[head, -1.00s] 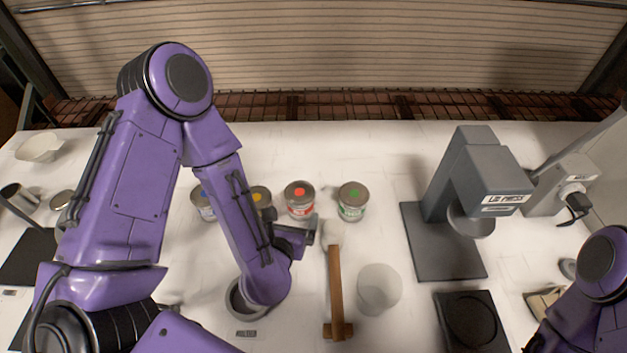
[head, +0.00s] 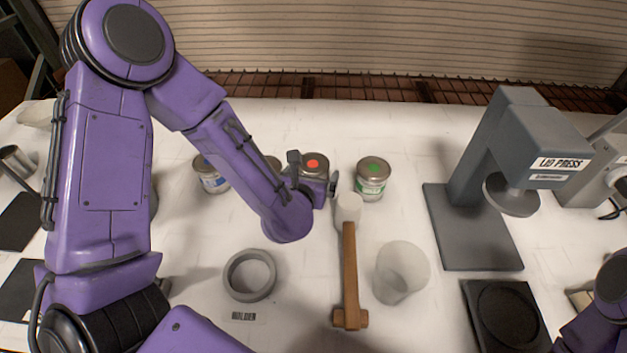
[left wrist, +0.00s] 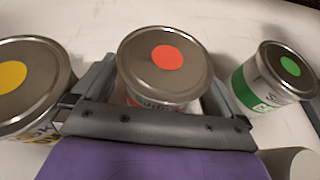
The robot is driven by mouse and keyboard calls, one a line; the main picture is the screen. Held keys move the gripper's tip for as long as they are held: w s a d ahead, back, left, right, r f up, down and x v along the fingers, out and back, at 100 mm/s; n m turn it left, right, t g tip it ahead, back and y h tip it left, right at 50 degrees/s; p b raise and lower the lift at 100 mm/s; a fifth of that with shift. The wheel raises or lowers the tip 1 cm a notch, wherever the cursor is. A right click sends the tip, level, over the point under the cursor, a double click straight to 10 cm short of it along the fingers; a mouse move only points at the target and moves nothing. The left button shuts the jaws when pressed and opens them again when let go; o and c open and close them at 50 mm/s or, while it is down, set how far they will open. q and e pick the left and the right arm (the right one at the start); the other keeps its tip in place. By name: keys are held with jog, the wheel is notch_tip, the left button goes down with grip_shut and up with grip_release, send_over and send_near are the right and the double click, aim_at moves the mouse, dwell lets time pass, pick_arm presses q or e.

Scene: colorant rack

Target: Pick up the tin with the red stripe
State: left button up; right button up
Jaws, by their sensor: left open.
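The red-striped tin (head: 315,163) stands upright in the tin row, with a red dot on its grey lid. My left gripper (head: 314,184) is open at its near side and hides most of its body in the head view. In the left wrist view the red tin (left wrist: 163,62) is between the two spread fingers of the left gripper (left wrist: 155,95). I cannot tell whether either finger touches it. My right arm (head: 605,300) shows at the lower right edge; its gripper is out of view.
The green tin (head: 372,180) stands close on the right, the yellow tin (left wrist: 30,80) close on the left, and the blue tin (head: 211,176) farther left. A mallet (head: 350,270), a grey ring (head: 249,276), a clear cup (head: 401,272) and a lid press (head: 520,150) stand nearby.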

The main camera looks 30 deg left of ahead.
pick_arm(q)
jog(key=shift+w+a+f, duration=0.1)
jog(key=shift+w+f, duration=0.1)
jog(key=shift+w, duration=0.15)
jog(key=shift+s+r, duration=0.1)
jog(key=shift+s, duration=0.05)
jog(key=c, duration=1.1)
jog(key=shift+r, duration=0.15)
